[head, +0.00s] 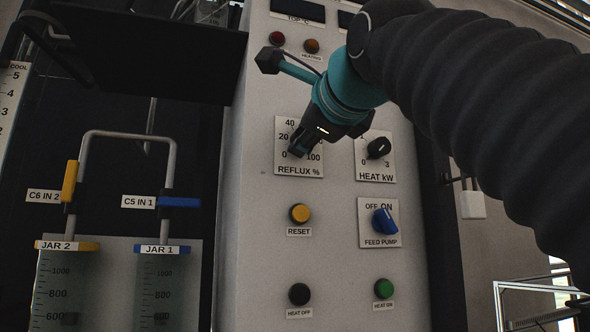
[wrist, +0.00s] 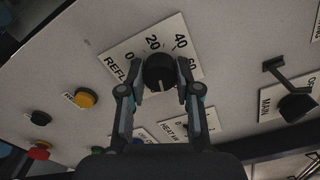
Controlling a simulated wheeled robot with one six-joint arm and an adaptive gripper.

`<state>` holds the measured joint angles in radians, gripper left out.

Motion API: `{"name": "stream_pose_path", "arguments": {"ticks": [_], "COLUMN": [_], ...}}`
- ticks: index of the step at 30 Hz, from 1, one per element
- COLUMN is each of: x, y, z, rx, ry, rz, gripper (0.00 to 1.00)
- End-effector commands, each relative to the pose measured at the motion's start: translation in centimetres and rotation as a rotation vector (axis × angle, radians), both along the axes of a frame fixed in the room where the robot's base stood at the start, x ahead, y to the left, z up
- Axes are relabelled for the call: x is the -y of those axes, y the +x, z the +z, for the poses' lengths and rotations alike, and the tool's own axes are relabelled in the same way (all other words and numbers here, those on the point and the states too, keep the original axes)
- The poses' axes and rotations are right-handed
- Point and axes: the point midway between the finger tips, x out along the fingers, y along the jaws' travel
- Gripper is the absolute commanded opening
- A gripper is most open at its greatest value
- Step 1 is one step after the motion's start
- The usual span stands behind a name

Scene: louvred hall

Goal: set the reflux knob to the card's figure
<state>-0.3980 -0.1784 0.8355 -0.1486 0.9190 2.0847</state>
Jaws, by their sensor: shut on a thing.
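The reflux knob (wrist: 159,72) is black and round, on a white plate marked 0, 20, 40 and 60 in the wrist view. A pale line shows on its face, but I cannot read its setting with certainty. In the head view the REFLUX % plate (head: 285,131) is partly covered by my gripper (head: 297,152), which hides the knob. My gripper (wrist: 157,92) has one finger on each side of the knob and is shut on it. I see no card with a target figure in either view.
The heat knob (head: 378,148) is close to the right of the reflux plate. Below are the yellow reset button (head: 300,213), blue feed pump knob (head: 384,221), heat off button (head: 299,294) and green heat on button (head: 383,288). Jars (head: 165,290) stand at left.

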Motion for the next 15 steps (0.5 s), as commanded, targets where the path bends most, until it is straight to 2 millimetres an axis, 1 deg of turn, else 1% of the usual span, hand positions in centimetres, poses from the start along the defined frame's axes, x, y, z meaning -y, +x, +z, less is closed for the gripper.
{"name": "stream_pose_path", "arguments": {"ticks": [4, 5, 6, 8, 15], "x": [-0.01, -0.01, -0.01, -0.01, -0.01], "y": [0.03, 0.03, 0.03, 0.03, 0.01], "z": [-0.03, -0.03, -0.02, -0.02, -0.01], "rx": [-0.009, -0.009, -0.009, -0.009, -0.008], "ry": [0.030, 0.030, 0.029, 0.029, 0.028], "rz": [0.000, 0.000, 0.000, 0.000, 0.000], "gripper": [0.00, 0.38, 0.48, 0.62, 0.62]}}
